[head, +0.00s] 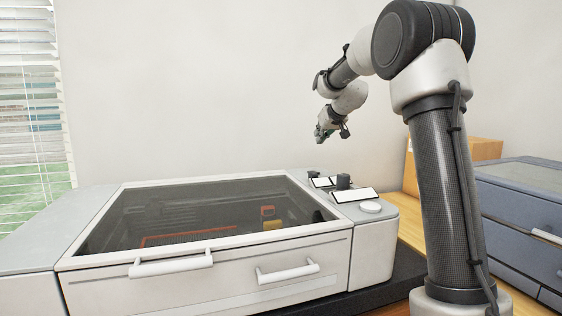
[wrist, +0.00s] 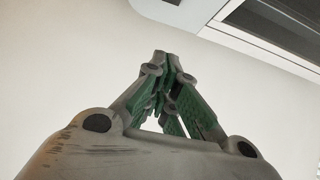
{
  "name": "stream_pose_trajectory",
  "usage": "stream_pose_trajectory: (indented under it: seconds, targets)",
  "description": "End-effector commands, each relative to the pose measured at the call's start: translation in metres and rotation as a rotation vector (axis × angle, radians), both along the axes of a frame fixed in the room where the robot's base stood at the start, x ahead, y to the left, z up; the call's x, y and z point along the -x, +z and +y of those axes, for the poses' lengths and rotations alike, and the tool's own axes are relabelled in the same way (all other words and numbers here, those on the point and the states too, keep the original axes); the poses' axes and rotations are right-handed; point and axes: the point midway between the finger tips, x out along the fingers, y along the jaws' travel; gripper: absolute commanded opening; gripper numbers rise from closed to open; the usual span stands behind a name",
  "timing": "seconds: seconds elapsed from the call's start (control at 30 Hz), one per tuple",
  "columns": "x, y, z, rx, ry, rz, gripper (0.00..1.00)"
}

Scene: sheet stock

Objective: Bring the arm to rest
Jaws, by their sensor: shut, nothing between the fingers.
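My gripper (head: 322,132) hangs in the air above the right rear part of a large white machine, well clear of it. In the wrist view my gripper (wrist: 163,65) has its fingers drawn together at the tips with nothing between them. My arm stands at the right of the head view, bent at the top, with its forearm reaching back and to the left. The machine (head: 210,262) has a dark see-through lid (head: 190,215) that is down. Its corner also shows at the top right of the wrist view (wrist: 230,30).
Through the lid show a red-orange outline and a small orange and yellow part (head: 271,219). Two white handles (head: 171,264) are on the front. Dark knobs, white panels and a round button (head: 370,207) sit at the right. A cardboard box (head: 480,149) and a grey drawer cabinet (head: 525,215) stand behind my arm.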

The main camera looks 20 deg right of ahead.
Motion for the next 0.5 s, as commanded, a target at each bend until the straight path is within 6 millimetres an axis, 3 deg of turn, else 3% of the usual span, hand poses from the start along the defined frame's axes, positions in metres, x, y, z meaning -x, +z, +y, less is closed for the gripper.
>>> stream_pose_trajectory:
  seconds: [0.13,0.23,0.37,0.5]
  targets:
    - [0.012,0.002,0.004,-0.003,0.003,0.012,0.0]
    - [0.049,0.008,0.014,-0.008,0.01,0.048,0.0]
    - [0.138,0.008,0.033,-0.018,0.02,0.14,0.0]
    - [0.252,-0.012,0.05,-0.023,0.019,0.261,0.0]
